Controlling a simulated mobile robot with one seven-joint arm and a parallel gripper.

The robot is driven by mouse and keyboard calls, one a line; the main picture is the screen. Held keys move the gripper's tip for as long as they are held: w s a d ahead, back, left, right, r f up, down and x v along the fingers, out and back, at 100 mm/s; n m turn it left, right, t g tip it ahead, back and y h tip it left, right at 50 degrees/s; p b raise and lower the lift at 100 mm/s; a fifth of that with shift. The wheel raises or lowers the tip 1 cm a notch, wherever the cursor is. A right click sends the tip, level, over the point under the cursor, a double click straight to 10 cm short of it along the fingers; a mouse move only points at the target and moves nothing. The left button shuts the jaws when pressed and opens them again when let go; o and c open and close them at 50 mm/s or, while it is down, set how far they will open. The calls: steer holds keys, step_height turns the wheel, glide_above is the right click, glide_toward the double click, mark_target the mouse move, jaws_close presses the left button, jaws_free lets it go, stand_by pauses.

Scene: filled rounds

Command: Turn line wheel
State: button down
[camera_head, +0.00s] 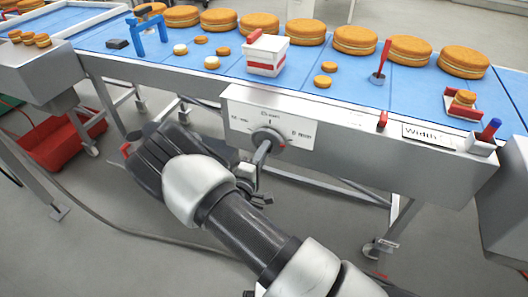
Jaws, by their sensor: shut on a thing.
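The line wheel is a round grey dial (268,137) on a pale label plate (294,135) on the front of the conveyor table. A dark handle (262,153) sticks out from it, pointing down and slightly left. The small lettering around the dial is too blurred to read surely. My gripper (254,174) is at the lower end of this handle, below the dial, and is shut on it. My arm comes up from the lower right and hides part of the fingers.
Several filled rounds (355,40) stand along the back of the blue belt (215,85). A white box with a red band (267,56) and a blue frame (148,35) also stand there. A "Width" label (425,133) is right of the dial. A red crate (62,146) lies on the floor at left.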

steer(key=c, duration=1.6)
jaws_free()
steer(key=shift+c, duration=0.2)
steer(key=shift+s, duration=0.1)
steer(key=p+v, duration=0.1)
steer(key=v, duration=1.6)
steer(key=shift+s+a, duration=0.1)
